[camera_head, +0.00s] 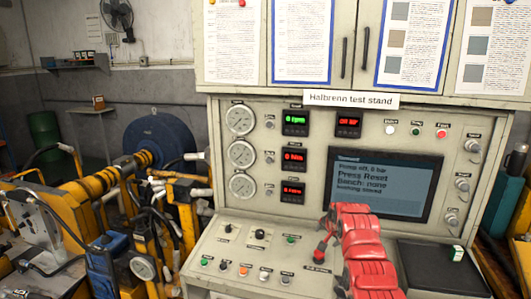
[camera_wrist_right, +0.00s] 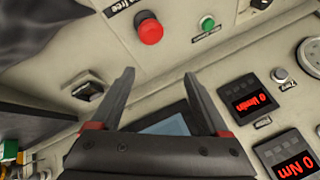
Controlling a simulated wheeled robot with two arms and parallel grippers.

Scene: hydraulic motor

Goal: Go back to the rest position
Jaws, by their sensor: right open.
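My right arm (camera_head: 360,240), red, reaches up from the bottom right of the head view in front of the test stand's console. My right gripper (camera_wrist_right: 160,75) shows in the right wrist view with its two dark fingers apart and nothing between them. It is over the panel; contact with the panel cannot be seen. A red mushroom button (camera_wrist_right: 150,28) and a green button (camera_wrist_right: 210,25) lie beyond the fingertips. My left gripper is out of view.
The Halbrenn test stand (camera_head: 225,215) has gauges, lit readouts and a screen (camera_head: 380,184) reading "Pump off, 0 bar" and "Press Reset". A dark pad (camera_head: 440,270) lies at the console's right. Yellow machinery with hoses (camera_head: 150,230) crowds the left.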

